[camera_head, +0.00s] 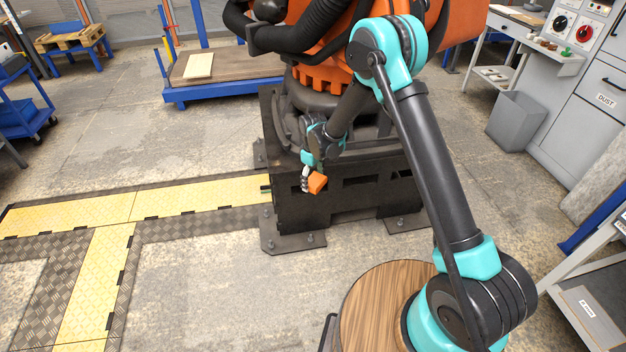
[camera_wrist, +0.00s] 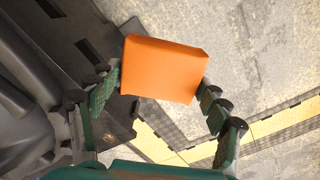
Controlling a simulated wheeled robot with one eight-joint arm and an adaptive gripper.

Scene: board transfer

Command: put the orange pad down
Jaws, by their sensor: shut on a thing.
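The orange pad (camera_head: 317,183) is a small block held in my gripper (camera_head: 307,178) in the head view. In the wrist view the orange pad (camera_wrist: 165,68) sits between the two green-padded fingers of my gripper (camera_wrist: 160,92), one at each side. My gripper is shut on it. The pad is held in the air, in front of the black base of the large orange machine in the head view. Part of my gripper is hidden behind the pad and wrist in the head view.
The black machine base (camera_head: 345,205) stands close by my gripper. A blue platform cart (camera_head: 225,90) with a board on it stands at the back left. A round wooden top (camera_head: 375,300) is at the bottom. A grey bin (camera_head: 516,120) stands at the right. Yellow floor plates (camera_head: 160,203) lie left.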

